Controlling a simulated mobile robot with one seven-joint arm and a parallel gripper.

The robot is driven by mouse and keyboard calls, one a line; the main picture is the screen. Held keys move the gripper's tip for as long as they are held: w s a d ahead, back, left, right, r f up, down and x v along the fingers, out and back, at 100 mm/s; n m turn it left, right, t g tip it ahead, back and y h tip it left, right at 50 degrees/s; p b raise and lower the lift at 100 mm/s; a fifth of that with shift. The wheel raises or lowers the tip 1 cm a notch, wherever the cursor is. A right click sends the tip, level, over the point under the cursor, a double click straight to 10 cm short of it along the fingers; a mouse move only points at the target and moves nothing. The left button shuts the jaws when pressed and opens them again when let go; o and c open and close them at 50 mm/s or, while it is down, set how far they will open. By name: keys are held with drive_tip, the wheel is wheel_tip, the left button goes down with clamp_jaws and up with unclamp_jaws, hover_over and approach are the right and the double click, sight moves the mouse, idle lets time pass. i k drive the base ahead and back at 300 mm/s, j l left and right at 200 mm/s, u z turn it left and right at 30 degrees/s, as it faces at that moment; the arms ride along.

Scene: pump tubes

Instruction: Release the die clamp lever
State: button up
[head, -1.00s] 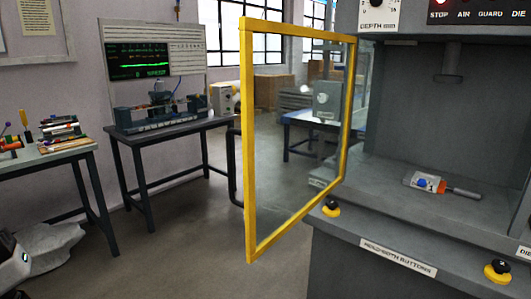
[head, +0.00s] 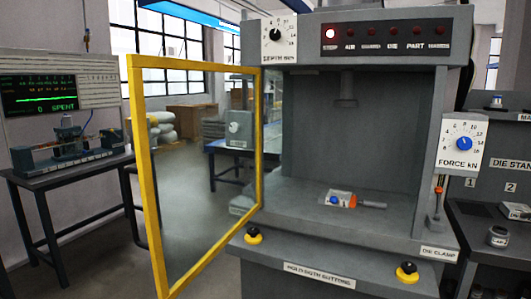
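The die clamp lever (head: 436,205) is a thin upright stick with a reddish grip, at the right front post of the grey press. It stands just above the "DIE CLAMP" label (head: 439,253). Inside the press, a small light-coloured block with a blue knob and a dark handle (head: 341,199) lies on the bed (head: 290,197). A dark ram (head: 346,90) hangs above, apart from it. I cannot tell from here whether the clamp grips the block. My gripper is not in view.
The yellow-framed guard door (head: 147,180) stands swung open at the press's left. Two yellow-based buttons (head: 253,236) (head: 406,272) sit on the front ledge. A force dial (head: 463,143) is above the lever. A die stand (head: 510,186) is at right; a bench (head: 75,172) at left.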

sight(439, 190)
drive_tip(key=i+j+z, duration=0.1)
drive_tip(key=j+z, duration=0.65)
drive_tip(key=z, duration=0.15)
drive_tip(key=j+z, duration=0.35)
drive_tip(key=j, duration=0.7)
drive_tip(key=k+j, duration=0.1)
drive_tip(key=j, duration=1.05)
drive_tip(key=k+j, duration=0.15)
drive_tip(key=j, duration=0.4)
drive_tip(key=l, duration=0.8)
drive_tip(key=i+l+z, duration=0.1)
drive_tip(key=l, duration=0.65)
drive_tip(key=i+l, duration=0.15)
drive_tip(key=l, duration=0.2)
drive_tip(key=i+l, duration=0.1)
drive_tip(key=l, duration=0.25)
drive_tip(key=i+l, duration=0.15)
drive_tip(key=l, duration=0.2)
